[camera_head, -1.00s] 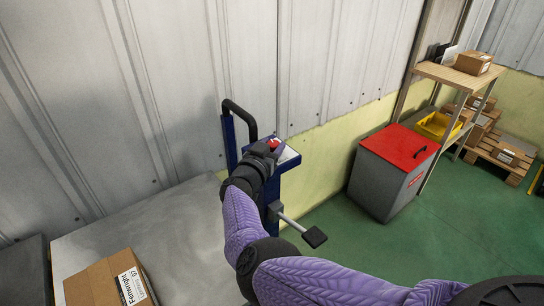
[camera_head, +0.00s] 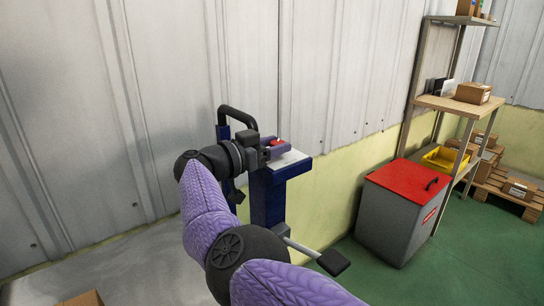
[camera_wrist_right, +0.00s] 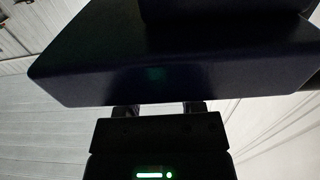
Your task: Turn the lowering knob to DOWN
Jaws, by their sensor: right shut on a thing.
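A blue machine column (camera_head: 267,200) stands against the wall, with a light panel (camera_head: 291,158) on its top and a black handle bar at its back left. A small red knob (camera_head: 277,142) sits on this panel. My right gripper (camera_head: 275,147) reaches it from the left and is shut on the red knob, partly hiding it. In the right wrist view, a dark block (camera_wrist_right: 170,70) fills the picture just beyond my right gripper (camera_wrist_right: 159,108); the knob is hidden there. The knob's markings are too small to read. My left gripper is not in view.
A black-ended lever (camera_head: 333,262) sticks out low on the column's right. A grey bin with a red lid (camera_head: 408,181) and wooden shelves (camera_head: 460,104) stand at right. A cardboard box (camera_head: 84,299) is at lower left. Green floor is free at lower right.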

